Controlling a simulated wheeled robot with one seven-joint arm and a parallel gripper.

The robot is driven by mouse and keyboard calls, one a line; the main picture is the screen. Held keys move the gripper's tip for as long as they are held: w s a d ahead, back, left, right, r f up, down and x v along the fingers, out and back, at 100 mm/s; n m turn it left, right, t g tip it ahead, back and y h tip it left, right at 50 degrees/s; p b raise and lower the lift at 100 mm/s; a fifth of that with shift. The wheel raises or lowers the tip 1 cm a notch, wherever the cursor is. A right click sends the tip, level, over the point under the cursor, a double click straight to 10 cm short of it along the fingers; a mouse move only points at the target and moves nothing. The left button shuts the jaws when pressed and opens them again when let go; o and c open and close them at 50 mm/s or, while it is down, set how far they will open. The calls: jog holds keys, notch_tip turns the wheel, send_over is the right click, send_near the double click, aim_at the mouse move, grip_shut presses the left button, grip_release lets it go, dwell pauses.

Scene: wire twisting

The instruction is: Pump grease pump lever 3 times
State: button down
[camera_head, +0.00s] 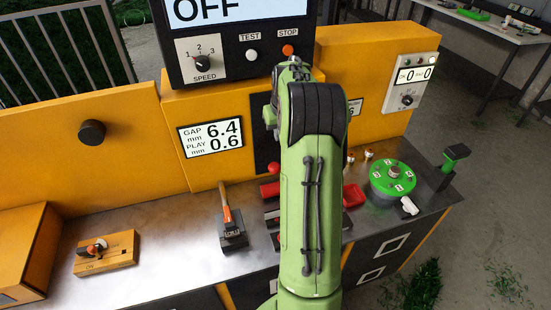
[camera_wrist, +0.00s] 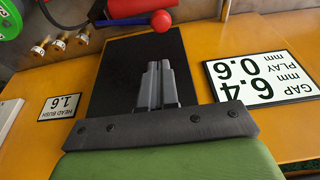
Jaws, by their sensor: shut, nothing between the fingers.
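The grease pump shows in the wrist view as a red cylinder (camera_wrist: 140,7) with a dark rod below it and a red ball knob (camera_wrist: 161,21) near the rod's end. In the head view the red ball knob (camera_head: 274,168) is just left of my arm, above the red cylinder (camera_head: 269,190). My gripper (camera_wrist: 160,63) is shut and empty in the wrist view, in front of a black panel. The red ball lies beyond the fingertips, apart from them. My arm hides the gripper's fingers and part of the pump in the head view.
A gap and play display (camera_head: 211,137) is on the yellow wall. A green round fixture (camera_head: 393,178) and a red tray (camera_head: 353,195) are on the right.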

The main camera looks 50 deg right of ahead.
aim_at(274, 164)
jog(key=x, duration=1.3)
jog(key=shift+s+a+f, duration=0.35)
jog(key=shift+f, duration=0.2)
